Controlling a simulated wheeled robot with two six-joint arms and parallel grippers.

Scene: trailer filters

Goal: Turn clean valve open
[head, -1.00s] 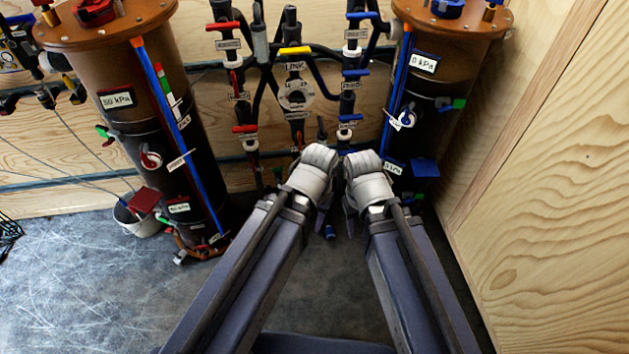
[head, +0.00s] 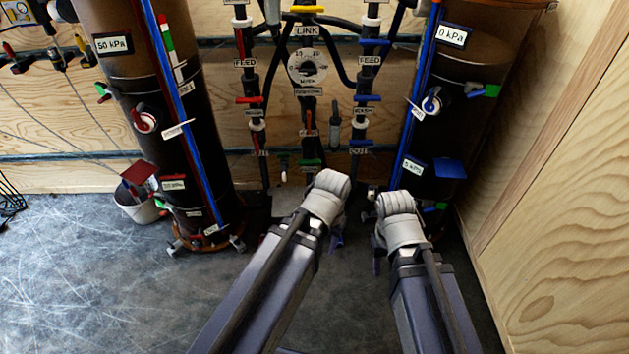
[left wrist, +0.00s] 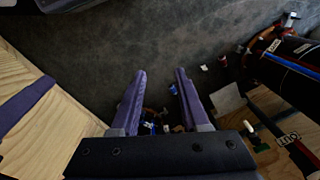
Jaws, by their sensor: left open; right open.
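A pipe panel on the back wall holds several valves with red, blue, yellow and green handles. I cannot read a label that says clean, so I cannot tell which valve it is. A green handle (head: 311,163) sits low in the middle, below the round gauge (head: 307,67). Red (head: 249,100) and blue (head: 367,98) handles sit on either side. My left gripper (head: 334,238) is in front of the panel's lower middle; in the left wrist view its two fingers (left wrist: 160,72) are apart and empty. My right gripper (head: 379,250) is beside it to the right, its fingers mostly hidden.
A tall dark column marked 50 kPa (head: 165,115) stands left, with a bucket (head: 137,205) beside it. Another column marked 0 kPa (head: 470,70) stands right, near the wooden side wall (head: 560,170). The grey floor (head: 90,280) at the left front is clear.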

